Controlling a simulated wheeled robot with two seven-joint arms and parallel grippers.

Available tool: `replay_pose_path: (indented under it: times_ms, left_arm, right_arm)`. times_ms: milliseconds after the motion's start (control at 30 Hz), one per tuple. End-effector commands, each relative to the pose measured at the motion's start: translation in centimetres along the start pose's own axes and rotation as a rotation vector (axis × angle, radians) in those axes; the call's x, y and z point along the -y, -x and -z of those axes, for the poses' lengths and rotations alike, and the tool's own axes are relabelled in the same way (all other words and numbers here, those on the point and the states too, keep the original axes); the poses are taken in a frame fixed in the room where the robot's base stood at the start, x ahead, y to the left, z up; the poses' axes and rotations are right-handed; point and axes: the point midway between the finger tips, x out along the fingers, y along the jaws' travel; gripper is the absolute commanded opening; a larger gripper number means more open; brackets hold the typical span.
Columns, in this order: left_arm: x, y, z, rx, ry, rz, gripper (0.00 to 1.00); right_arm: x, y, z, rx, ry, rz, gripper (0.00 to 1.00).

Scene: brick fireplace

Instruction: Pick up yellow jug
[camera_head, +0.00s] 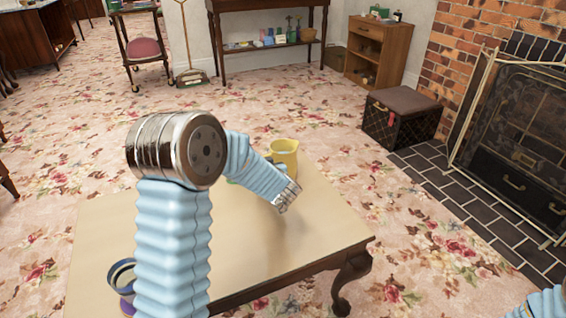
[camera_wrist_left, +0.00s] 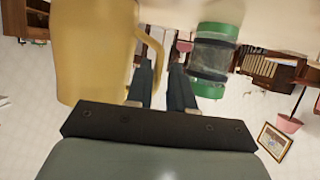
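The yellow jug (camera_head: 285,155) stands on the far part of the wooden table (camera_head: 320,225), with my left arm partly in front of it. In the left wrist view, which is upside down, the jug (camera_wrist_left: 95,50) fills the upper left, its handle facing the gripper's side. My left gripper (camera_wrist_left: 164,75) has its fingers apart with a gap between them. Its left finger overlaps the lower handle in the picture; contact cannot be told. My right gripper is out of view.
A jar with green ends (camera_wrist_left: 213,60) stands close beside the jug, right of the fingers in the wrist view. A blue-rimmed round container (camera_head: 121,274) is at the table's near left. The table's right side is bare. A dark ottoman (camera_head: 402,117) stands beyond it.

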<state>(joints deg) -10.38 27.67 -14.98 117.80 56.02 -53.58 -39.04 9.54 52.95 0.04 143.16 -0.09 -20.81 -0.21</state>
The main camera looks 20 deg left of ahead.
Motion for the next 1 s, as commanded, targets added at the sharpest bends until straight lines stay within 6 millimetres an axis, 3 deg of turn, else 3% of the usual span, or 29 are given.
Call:
replay_pose_path:
  times_ms: [133, 300, 500, 667, 1000]
  left_arm:
    - [-0.1, -2.6, 0.3, 0.0, 0.0, 0.003, 0.22]
    - [-0.2, -4.2, 0.3, 0.001, 0.0, 0.001, 0.22]
    - [-0.2, -4.2, 0.4, 0.0, 0.0, 0.0, 0.22]
    - [-0.2, -4.2, 0.4, 0.0, 0.0, 0.0, 0.0]
    - [-0.2, -4.2, 0.4, 0.0, 0.0, 0.0, 0.0]
  right_arm:
    - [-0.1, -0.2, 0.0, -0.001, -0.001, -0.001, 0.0]
    - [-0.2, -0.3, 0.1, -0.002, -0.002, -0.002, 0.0]
    - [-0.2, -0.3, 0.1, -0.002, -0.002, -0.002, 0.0]
    - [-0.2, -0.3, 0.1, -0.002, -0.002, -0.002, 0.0]
    - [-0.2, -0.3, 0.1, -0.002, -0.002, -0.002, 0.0]
